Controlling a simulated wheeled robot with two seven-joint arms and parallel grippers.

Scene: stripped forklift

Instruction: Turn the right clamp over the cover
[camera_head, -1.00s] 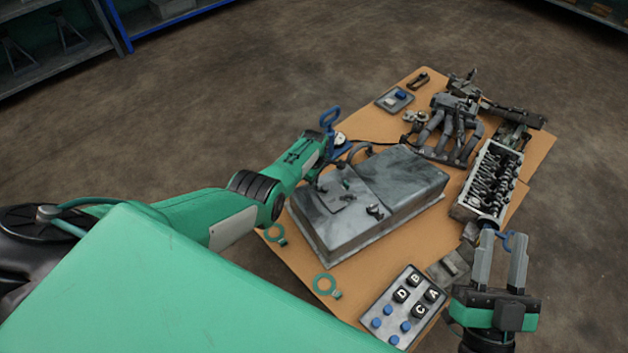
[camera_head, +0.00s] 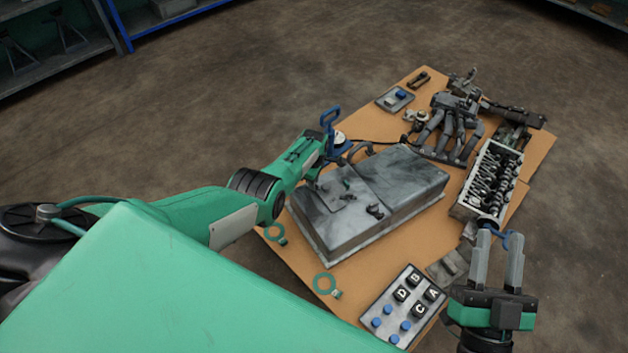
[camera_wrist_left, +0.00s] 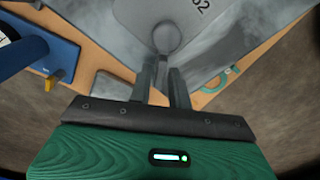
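A grey metal box (camera_head: 405,180) lies on the work board with a flat cover plate (camera_head: 335,197) on its left half. A small dark clamp (camera_head: 374,211) sits at the cover's right edge in the head view. My left gripper is hidden behind its arm at the box's left end. In the left wrist view my left gripper (camera_wrist_left: 164,75) has its fingers a little apart, just below a round grey clamp knob (camera_wrist_left: 166,38) beside the cover plate (camera_wrist_left: 178,12). Whether they grip its lever is unclear. My right gripper (camera_head: 498,245) is open and empty at the board's lower right.
A button panel (camera_head: 404,305) with lettered keys lies in front of the box. A blue tool (camera_head: 330,122) stands behind the left arm. Green rings (camera_head: 325,284) lie on the board. An engine head (camera_head: 490,180) and manifold (camera_head: 447,130) fill the right side.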

